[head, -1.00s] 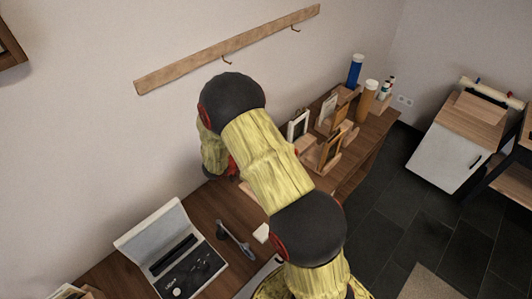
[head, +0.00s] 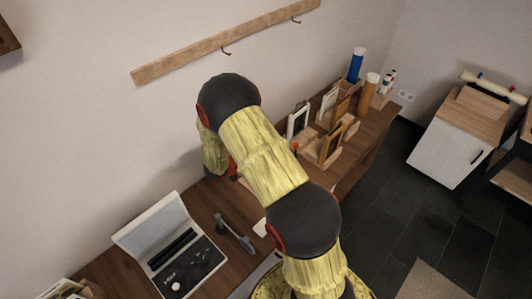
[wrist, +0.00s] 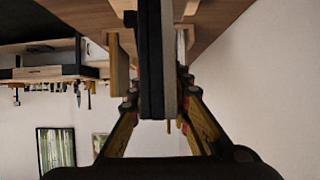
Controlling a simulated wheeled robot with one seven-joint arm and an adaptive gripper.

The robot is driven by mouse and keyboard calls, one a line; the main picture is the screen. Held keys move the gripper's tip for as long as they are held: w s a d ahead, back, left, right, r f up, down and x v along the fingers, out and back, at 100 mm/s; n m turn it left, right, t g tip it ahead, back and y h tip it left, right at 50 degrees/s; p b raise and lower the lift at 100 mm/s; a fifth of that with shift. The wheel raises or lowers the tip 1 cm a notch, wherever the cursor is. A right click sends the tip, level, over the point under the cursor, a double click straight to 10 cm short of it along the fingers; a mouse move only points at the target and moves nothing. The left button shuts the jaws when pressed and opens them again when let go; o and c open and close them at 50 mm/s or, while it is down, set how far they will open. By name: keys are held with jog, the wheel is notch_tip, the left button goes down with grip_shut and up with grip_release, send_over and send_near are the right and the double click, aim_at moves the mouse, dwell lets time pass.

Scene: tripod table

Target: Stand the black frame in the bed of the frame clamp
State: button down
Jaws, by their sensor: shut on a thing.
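In the wrist view my gripper (wrist: 157,92) is shut on the black frame (wrist: 151,50), which shows edge-on as a tall dark slab with a pale strip on its right side. The frame runs up from between the fingers towards a wooden surface at the top of the picture. Whether it touches anything there I cannot tell. In the head view my arm hides the gripper and the held frame. I cannot pick out the frame clamp with certainty in either view.
On the wooden table (head: 208,210) are an open case (head: 172,248) and a grey-and-black tool (head: 236,234). Several picture frames, including a white one (head: 298,121), stand on the table's far part near a blue bottle (head: 356,64). A wall rail (head: 225,42) hangs behind.

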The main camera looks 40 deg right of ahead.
jog(key=c, duration=1.6)
grip_release()
jog(key=shift+c, duration=0.2)
jog(key=shift+o, duration=0.3)
jog(key=shift+f, duration=0.1)
jog(key=v, duration=1.2)
notch_tip(320, 180, up, 9)
jog(key=p, duration=1)
